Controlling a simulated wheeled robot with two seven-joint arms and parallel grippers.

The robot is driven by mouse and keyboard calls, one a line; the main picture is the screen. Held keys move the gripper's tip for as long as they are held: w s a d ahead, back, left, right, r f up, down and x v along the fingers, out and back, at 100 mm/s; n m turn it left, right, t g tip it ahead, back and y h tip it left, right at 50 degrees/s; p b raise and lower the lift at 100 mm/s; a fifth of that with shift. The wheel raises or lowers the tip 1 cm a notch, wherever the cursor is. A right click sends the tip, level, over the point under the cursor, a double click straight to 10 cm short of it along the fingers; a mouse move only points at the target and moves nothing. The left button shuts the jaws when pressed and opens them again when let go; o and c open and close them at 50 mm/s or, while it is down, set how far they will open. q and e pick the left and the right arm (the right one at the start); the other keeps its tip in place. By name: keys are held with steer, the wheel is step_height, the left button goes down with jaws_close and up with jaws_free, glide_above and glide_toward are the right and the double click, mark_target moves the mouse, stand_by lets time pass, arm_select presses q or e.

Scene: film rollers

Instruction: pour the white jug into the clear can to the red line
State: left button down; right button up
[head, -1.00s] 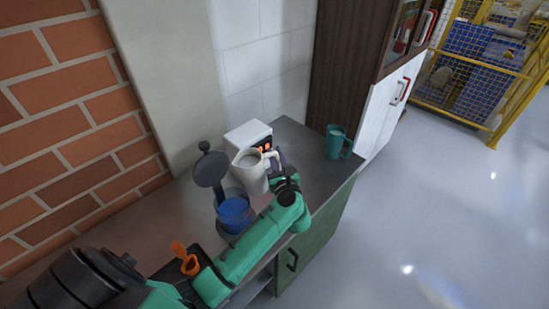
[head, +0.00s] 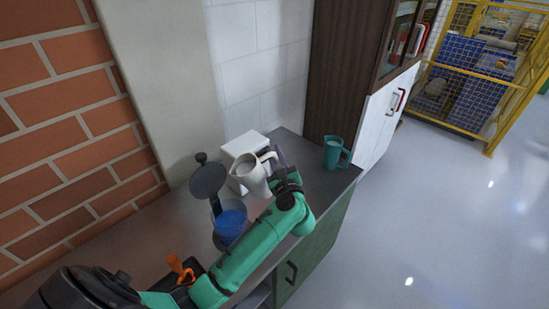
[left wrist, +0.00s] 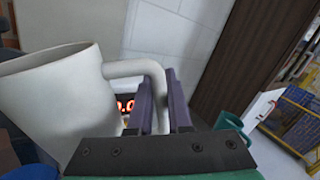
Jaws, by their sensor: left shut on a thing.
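The white jug (head: 256,180) is in my left gripper (head: 281,163), which is shut on its handle. The jug is held up, tilted a little to the left toward the clear can. In the left wrist view the jug (left wrist: 55,105) fills the left side and its handle passes between the purple fingers (left wrist: 160,103). The clear can (head: 230,223) stands on the counter below and left of the jug, with blue contents showing. I cannot make out a red line on it. No stream from the jug shows. My right gripper is not in view.
A dark round disc (head: 208,181) on a post stands beside the can. A white box (head: 243,146) with a red display is behind the jug. A teal mug (head: 334,153) stands at the counter's right end. An orange item (head: 179,268) lies front left.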

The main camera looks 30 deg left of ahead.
arm_select(q)
steer(key=shift+r+n, duration=0.7)
steer(key=shift+r, duration=0.1)
steer(key=shift+s+a+r+n+y+b, duration=0.1)
steer(key=shift+r+n+y+b, duration=0.1)
steer(key=shift+r+n, duration=0.35)
steer(key=shift+s+a+r+n+y+b, duration=0.1)
steer(key=shift+r+n+y+b, duration=0.1)
steer(key=shift+r+n, duration=0.3)
steer(key=shift+s+a+r+n+b, duration=0.1)
steer(key=shift+s+r+n+b, duration=0.1)
steer(key=shift+r+n+b, duration=0.4)
stand_by(0.4)
steer(key=shift+s+a+r+n+y+b, duration=0.2)
steer(key=shift+r+n+y+b, duration=0.1)
steer(key=shift+r+n+b, duration=0.3)
stand_by(1.5)
steer(key=shift+s+f+n+b, duration=0.15)
steer(key=shift+f+n+b, duration=0.2)
steer(key=shift+f+b, duration=0.65)
stand_by(2.0)
